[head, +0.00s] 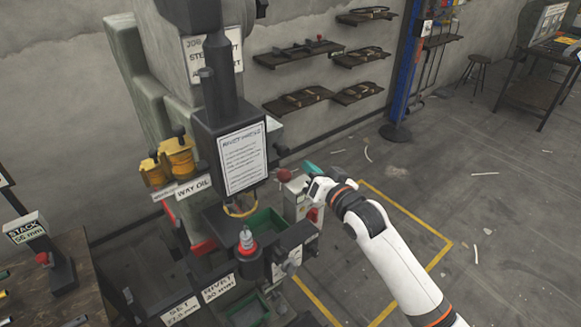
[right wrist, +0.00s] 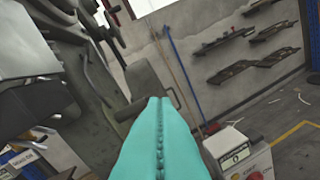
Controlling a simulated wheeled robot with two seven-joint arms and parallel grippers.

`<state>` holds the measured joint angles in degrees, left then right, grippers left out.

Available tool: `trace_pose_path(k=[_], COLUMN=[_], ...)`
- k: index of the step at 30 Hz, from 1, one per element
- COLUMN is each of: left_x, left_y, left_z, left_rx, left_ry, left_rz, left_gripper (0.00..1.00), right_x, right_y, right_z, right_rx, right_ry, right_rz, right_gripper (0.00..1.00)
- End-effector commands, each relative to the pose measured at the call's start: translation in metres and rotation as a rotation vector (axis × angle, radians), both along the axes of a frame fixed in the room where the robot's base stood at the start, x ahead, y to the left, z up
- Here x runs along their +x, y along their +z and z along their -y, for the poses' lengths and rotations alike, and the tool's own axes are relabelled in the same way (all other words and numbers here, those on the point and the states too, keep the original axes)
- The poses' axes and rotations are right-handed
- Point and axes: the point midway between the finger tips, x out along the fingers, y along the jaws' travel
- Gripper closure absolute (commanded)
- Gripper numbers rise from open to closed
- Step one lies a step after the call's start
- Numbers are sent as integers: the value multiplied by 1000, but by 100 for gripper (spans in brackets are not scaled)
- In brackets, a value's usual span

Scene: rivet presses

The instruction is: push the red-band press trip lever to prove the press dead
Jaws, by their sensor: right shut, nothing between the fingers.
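The press (head: 215,130) stands left of centre in the head view, with a red patch (head: 203,247) low on its body. A dark red ball knob (head: 283,174) sticks out at its right side; it looks like the trip lever's end, but I cannot be sure. My right gripper (head: 312,168) has its teal fingers just right of the knob; I cannot tell whether they touch it. In the right wrist view the teal fingers (right wrist: 158,125) are closed together with nothing between them. The knob does not show clearly there. My left gripper is not in view.
A grey box (head: 295,198) with a red switch (head: 313,214) stands just below my right gripper. Yellow oil cans (head: 176,158) and a green tray (head: 262,226) are on the press. Wall shelves (head: 300,53) hang behind. The floor at right is mostly open.

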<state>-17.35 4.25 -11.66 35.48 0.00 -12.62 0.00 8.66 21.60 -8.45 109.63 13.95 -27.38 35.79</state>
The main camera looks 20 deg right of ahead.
Motion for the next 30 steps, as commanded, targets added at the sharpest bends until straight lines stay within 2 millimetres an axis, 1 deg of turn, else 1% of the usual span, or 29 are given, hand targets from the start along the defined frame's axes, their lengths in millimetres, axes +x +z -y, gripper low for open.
trace_pose_path(k=[1, 9, 14, 15, 16, 21, 24, 30], left_x=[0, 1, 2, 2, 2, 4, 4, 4], left_y=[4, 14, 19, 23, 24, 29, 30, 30], left_z=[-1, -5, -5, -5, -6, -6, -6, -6], left_rx=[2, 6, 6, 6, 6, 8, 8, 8], left_ry=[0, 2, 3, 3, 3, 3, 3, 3], left_rz=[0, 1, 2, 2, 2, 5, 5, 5], left_gripper=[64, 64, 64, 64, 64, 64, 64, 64], right_x=[9, 60, 86, 78, 75, 67, 64, 64], right_y=[3, 0, -2, -13, -17, -32, -37, -38], right_z=[-2, -12, -17, -20, -22, -28, -29, -30], right_rx=[0, 0, -1, 1, 2, 1, 0, 0], right_ry=[0, 0, -1, 0, 0, -1, 0, 0], right_rz=[1, 1, 1, -6, -6, -1, -1, 1], right_gripper=[100, 100, 100, 100, 100, 100, 100, 100])
